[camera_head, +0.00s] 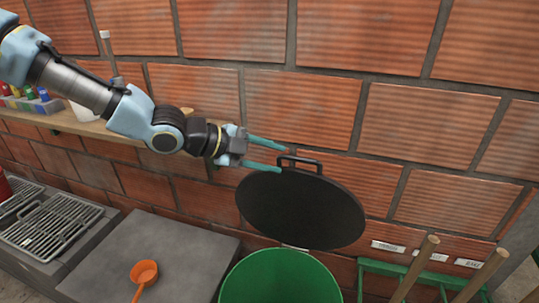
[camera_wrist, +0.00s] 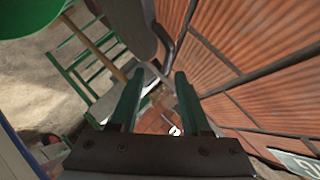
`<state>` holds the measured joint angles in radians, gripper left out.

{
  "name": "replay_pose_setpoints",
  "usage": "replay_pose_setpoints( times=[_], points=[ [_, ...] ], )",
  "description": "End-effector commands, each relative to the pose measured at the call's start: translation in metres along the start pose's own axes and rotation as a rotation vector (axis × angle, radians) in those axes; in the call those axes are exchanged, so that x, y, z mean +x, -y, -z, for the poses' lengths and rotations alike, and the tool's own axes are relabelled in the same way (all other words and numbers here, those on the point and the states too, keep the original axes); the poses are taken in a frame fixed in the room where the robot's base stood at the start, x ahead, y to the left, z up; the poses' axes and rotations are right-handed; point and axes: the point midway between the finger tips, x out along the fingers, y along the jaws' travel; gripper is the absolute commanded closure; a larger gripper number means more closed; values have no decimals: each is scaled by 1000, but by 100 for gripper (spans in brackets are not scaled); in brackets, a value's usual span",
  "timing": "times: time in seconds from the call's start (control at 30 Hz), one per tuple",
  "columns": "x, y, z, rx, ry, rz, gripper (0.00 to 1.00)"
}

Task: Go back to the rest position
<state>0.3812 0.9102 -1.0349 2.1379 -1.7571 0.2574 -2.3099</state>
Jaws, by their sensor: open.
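My gripper (camera_head: 282,160) is in the upper middle of the head view, with its two green fingers apart and nothing between them. In the wrist view my gripper (camera_wrist: 159,74) also shows its fingers spread. A round black lid (camera_head: 300,210) with a black handle (camera_head: 301,162) is upright against the brick wall, just right of and below the fingertips. In the wrist view the lid (camera_wrist: 125,22) is at the top, its handle beyond the fingertips. The fingers look clear of the handle, but I cannot tell the exact gap.
A green bin (camera_head: 280,278) stands below the lid. A green rack (camera_head: 370,268) with wooden handles is at the lower right. A grey counter (camera_head: 150,250) holds an orange ladle (camera_head: 144,272). A wooden shelf (camera_head: 85,124) runs along the wall beneath my arm.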

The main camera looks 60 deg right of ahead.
Motion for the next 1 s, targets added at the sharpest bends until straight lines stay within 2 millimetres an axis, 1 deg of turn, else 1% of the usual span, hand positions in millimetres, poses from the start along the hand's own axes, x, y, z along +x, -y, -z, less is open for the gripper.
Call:
replay_pose_setpoints(
  times=[0.13, 0.77, 0.87, 0.97, 1.0],
  points=[
    [-6, 0, 0, 1, 1, 0, 53],
    [-7, -2, -2, 20, 4, -5, 53],
    [-18, -13, -13, 151, 31, -36, 53],
    [-46, -38, -37, 435, 78, -117, 53],
    [-62, -51, -49, 583, 94, -166, 53]
  ],
)
